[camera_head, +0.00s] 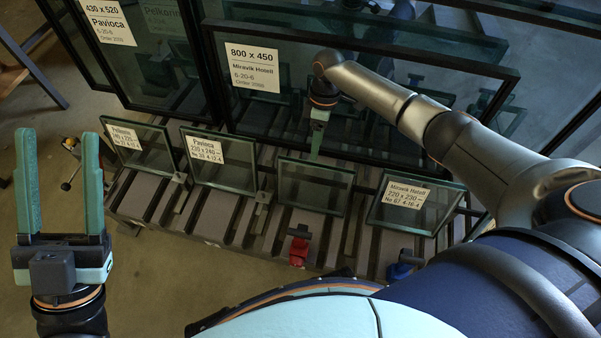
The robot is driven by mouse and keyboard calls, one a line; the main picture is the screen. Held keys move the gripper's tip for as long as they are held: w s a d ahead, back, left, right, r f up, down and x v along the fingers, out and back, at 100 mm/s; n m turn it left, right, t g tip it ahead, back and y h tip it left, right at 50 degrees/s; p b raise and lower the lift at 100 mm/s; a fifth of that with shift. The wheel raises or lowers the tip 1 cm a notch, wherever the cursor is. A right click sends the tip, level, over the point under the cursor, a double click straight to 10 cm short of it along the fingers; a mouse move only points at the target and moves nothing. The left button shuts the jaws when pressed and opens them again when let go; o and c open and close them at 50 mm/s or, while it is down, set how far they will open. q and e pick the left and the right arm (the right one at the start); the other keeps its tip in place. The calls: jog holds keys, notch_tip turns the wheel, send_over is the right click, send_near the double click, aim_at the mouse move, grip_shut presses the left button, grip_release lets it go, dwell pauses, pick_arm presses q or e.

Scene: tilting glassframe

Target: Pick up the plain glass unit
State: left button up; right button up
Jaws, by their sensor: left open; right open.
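The plain glass unit (315,188) is the small dark-framed pane without a label. It stands leaning on the slatted rack (225,225), between two labelled panes. My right gripper (315,150) points down at its top edge from above. Its jaws are open but seen nearly edge-on, so whether a finger touches the glass or straddles the edge cannot be told. My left gripper (59,140) is open and empty at the left, pointing up the picture, well away from the panes.
Labelled small panes stand at the left (140,146), beside it (219,162), and at the right (413,205). Large framed glass units (265,110) stand close behind. A red clamp (298,250) and blue clamp (400,270) sit on the rack's front.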

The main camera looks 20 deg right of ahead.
aim_at(316, 165)
jog(key=b+x, duration=0.1)
jog(key=x, duration=0.1)
jog(key=b+x, duration=0.1)
jog(key=x, duration=0.1)
jog(key=d+b+x, duration=0.1)
jog(key=x, duration=0.1)
jog(key=shift+f, duration=0.35)
jog(key=b+x, duration=0.2)
jog(key=x, duration=0.1)
jog(key=b+x, duration=0.1)
jog(key=x, duration=0.1)
jog(key=shift+w+f, duration=0.15)
jog(key=shift+w, duration=0.15)
pick_arm(q)
jog(key=shift+g+h, duration=0.3)
jog(key=shift+h, duration=0.3)
jog(key=f, duration=0.5)
jog(key=shift+s+d+f, duration=0.4)
pick_arm(e)
grip_shut()
jog(key=shift+r, duration=0.25)
